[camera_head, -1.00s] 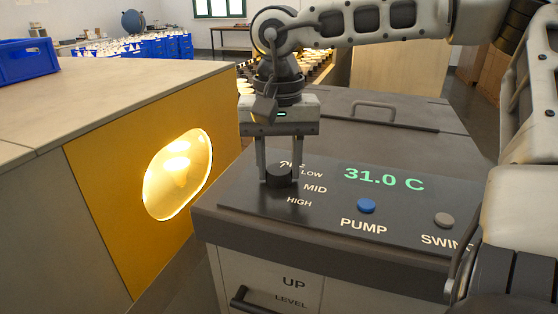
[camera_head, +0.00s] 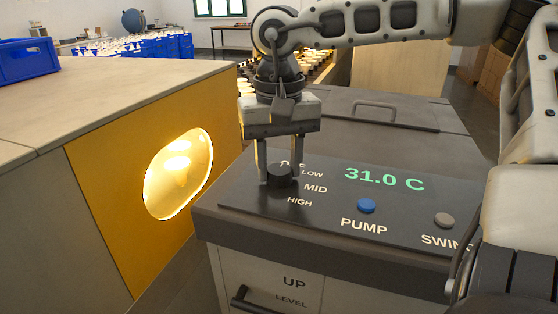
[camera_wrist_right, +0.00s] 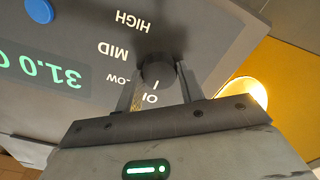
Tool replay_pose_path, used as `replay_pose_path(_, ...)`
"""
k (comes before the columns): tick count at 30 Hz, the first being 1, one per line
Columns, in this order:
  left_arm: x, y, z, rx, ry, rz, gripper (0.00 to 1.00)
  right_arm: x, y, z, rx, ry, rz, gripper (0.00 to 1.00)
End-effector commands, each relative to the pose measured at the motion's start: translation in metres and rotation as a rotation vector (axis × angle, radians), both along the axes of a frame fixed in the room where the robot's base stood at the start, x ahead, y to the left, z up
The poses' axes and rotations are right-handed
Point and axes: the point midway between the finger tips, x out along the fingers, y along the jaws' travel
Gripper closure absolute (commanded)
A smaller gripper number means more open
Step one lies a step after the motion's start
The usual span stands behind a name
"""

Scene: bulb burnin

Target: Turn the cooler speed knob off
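The cooler speed knob (camera_head: 280,175) is a dark round knob at the left of the cooler's black control panel (camera_head: 326,219). It has OFF, LOW, MID and HIGH labels beside it; OFF is partly hidden by a finger. My right gripper (camera_head: 280,178) points down with one finger on each side of the knob, apparently touching it. In the right wrist view the knob (camera_wrist_right: 158,68) sits between the two fingers, with a small pale mark at its edge on the OFF and LOW side. My left gripper is not in view.
The panel also has a green 31.0 C display (camera_head: 384,179), a blue PUMP button (camera_head: 366,206) and a grey SWING button (camera_head: 443,220). A yellow-fronted cabinet with a glowing window (camera_head: 178,174) stands close to the left. A lid handle (camera_head: 374,106) lies behind.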

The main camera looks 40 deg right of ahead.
Motion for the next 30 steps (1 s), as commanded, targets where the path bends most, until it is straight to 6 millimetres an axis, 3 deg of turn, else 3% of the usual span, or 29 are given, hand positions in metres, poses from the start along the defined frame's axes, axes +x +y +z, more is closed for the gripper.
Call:
replay_pose_path(1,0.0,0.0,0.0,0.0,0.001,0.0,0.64,0.0,0.0,0.0,0.0,-0.001,0.002,0.49)
replay_pose_path(2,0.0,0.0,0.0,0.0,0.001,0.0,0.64,0.0,0.0,0.0,0.0,-0.001,0.002,0.41)
replay_pose_path(14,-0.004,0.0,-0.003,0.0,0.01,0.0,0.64,0.001,0.0,0.008,-0.002,-0.004,-0.001,0.41)
replay_pose_path(20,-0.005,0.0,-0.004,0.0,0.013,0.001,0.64,0.001,0.0,0.044,-0.003,-0.005,-0.002,0.41)
replay_pose_path(30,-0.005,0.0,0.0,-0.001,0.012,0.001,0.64,0.001,0.0,0.125,-0.002,-0.004,-0.002,0.41)
